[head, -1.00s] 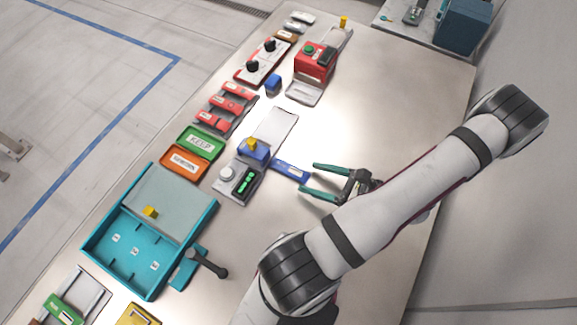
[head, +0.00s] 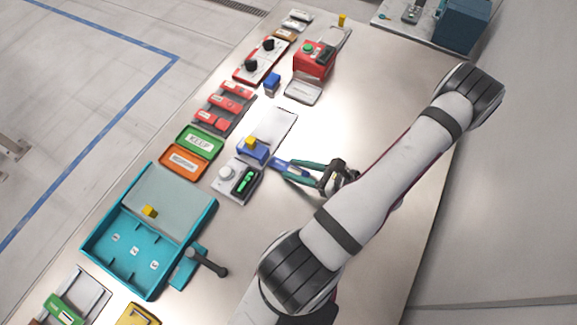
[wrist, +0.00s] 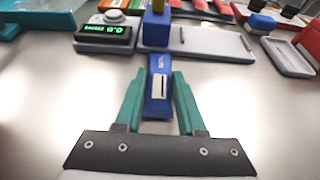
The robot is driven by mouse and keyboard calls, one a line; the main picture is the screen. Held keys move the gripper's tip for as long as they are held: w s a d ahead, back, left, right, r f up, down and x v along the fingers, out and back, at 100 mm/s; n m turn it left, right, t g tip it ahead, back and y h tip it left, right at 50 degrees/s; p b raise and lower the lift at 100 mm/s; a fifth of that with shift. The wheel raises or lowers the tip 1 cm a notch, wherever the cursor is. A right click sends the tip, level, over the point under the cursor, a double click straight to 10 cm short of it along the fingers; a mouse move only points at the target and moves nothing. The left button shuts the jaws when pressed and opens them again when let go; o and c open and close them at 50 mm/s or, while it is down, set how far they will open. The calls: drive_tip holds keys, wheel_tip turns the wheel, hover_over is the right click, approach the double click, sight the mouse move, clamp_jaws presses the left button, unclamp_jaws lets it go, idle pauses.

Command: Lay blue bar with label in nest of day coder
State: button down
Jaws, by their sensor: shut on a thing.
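The blue bar (wrist: 158,100) with a white label lies lengthwise between the green fingers of my gripper (wrist: 157,74) in the wrist view. My gripper is shut on it. In the head view my gripper (head: 287,169) partly hides the bar (head: 278,163). The bar's far end is close to a blue block with a yellow top (head: 252,150); whether they touch is unclear. I cannot tell surely which device is the day coder.
A grey device with a white knob and green display (head: 240,181) stands beside the blue block. A pale plate (head: 275,122) lies behind the block. Green and orange trays, red bars and a teal tray (head: 205,222) line the left.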

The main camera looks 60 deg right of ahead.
sight(297, 171)
wheel_tip(297, 171, up, 10)
drive_tip(key=w+a+r+n+g+y, duration=0.15)
drive_tip(key=w+r+n+y, duration=0.45)
drive_tip(key=w, duration=0.6)
drive_tip(key=w+a+r+n+g+y, duration=0.2)
drive_tip(key=w+a+r, duration=0.55)
drive_tip(key=a, duration=0.45)
drive_tip(key=w+a+r+n+g+y, duration=0.2)
drive_tip(key=w+a+r+y, duration=0.1)
drive_tip(key=w+a+r, duration=0.55)
wheel_tip(297, 171, up, 9)
drive_tip(key=a+m+t+h, duration=0.2)
drive_tip(key=m+t+h, duration=0.3)
drive_tip(key=m+h, duration=0.1)
drive_tip(key=shift+s+r+m+h, duration=0.15)
drive_tip(key=shift+m+h, duration=0.15)
drive_tip(key=shift+h, duration=0.2)
